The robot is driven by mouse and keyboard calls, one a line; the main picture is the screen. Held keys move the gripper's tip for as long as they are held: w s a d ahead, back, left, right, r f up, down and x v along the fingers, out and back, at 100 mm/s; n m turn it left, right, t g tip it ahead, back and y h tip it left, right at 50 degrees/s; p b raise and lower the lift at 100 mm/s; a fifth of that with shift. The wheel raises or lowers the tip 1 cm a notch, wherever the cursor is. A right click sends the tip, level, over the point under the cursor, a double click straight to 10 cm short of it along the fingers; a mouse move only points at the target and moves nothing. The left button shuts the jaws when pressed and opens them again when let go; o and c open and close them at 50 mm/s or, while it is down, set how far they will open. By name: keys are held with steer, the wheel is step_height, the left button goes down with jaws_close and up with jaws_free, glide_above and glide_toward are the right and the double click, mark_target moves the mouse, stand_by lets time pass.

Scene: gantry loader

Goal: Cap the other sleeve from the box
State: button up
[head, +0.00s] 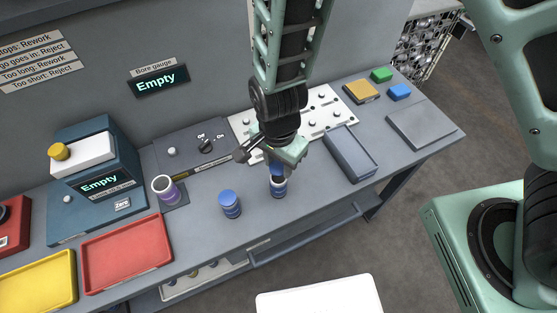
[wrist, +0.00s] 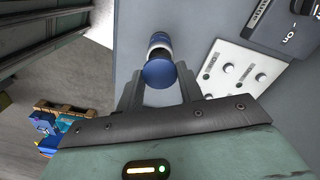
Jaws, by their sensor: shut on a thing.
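My gripper (head: 281,160) points down over the bench, shut on a blue cap (wrist: 159,73). A blue sleeve with a pale rim (head: 279,188) stands upright directly below it, and its pale band shows just past the cap in the wrist view (wrist: 160,42). The cap lines up with the sleeve; I cannot tell whether it is seated or just above. A second blue cylinder (head: 230,205) stands upright to the left, its top blue and closed. A blue-grey box (head: 350,155) lies to the right; I cannot make out its contents.
Red (head: 126,253) and yellow (head: 38,284) trays lie at the front left. A white panel with knobs (head: 322,108) is behind my gripper. Yellow, green and blue blocks (head: 399,91) sit back right.

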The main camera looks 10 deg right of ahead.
steer(key=shift+f+b, duration=1.35)
steer(key=shift+f, duration=0.5)
steer(key=shift+s+f, duration=0.1)
steer(key=o, duration=1)
steer(key=shift+f, duration=0.1)
steer(key=shift+d, duration=0.1)
step_height(320, 180, up, 18)
steer(key=shift+f, duration=0.1)
steer(key=s+d+n+b, duration=0.4)
steer(key=s+d+n, duration=0.4)
steer(key=n, duration=0.9)
steer(key=s, duration=0.3)
steer(key=shift+f+y+b, duration=0.15)
steer(key=shift+y+b, duration=0.15)
steer(key=shift+b, duration=0.1)
